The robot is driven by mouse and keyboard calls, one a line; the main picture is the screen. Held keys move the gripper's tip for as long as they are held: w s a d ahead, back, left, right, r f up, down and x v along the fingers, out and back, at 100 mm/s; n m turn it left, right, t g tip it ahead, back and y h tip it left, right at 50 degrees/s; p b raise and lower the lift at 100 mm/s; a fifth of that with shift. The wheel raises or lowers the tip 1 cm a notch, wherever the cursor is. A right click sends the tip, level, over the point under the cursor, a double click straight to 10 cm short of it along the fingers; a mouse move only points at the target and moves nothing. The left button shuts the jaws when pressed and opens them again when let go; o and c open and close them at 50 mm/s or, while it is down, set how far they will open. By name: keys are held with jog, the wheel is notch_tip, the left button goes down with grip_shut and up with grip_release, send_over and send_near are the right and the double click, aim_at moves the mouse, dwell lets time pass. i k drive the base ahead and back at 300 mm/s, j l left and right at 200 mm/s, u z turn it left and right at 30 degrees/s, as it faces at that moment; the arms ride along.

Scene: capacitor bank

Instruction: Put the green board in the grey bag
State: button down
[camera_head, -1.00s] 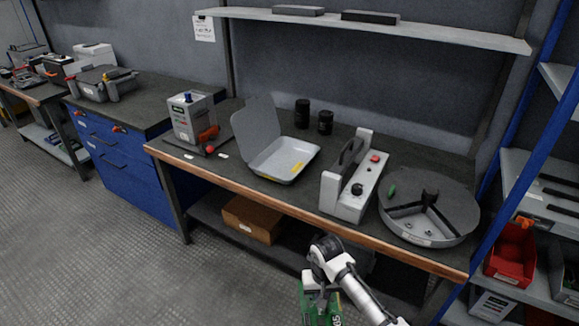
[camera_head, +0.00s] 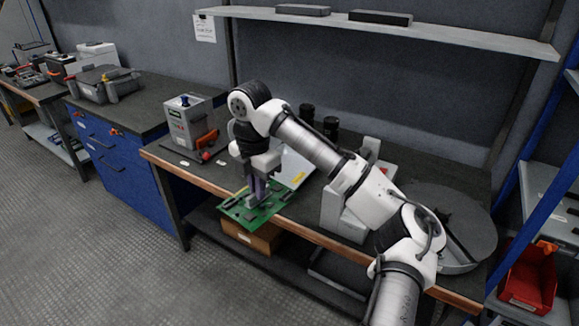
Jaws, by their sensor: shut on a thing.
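My gripper (camera_head: 257,197) is shut on the green board (camera_head: 240,212), a flat circuit board with dark parts on top. The board is held roughly level at the bench's front edge, partly over it. Just behind it on the bench is a pale grey, open, shallow holder with a yellow label, which I take for the grey bag (camera_head: 297,166). My arm hides most of it, including its raised flap. I cannot tell whether the board touches the bench or the bag.
A grey box with a red part (camera_head: 187,122) stands to the left on the bench (camera_head: 225,185). A white-grey device (camera_head: 345,218) and a round grey container (camera_head: 462,220) are to the right, partly behind my arm. Two black cylinders (camera_head: 330,127) stand behind. A shelf (camera_head: 400,28) runs above.

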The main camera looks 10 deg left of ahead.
aim_at(287, 172)
jog(key=i, duration=1.2)
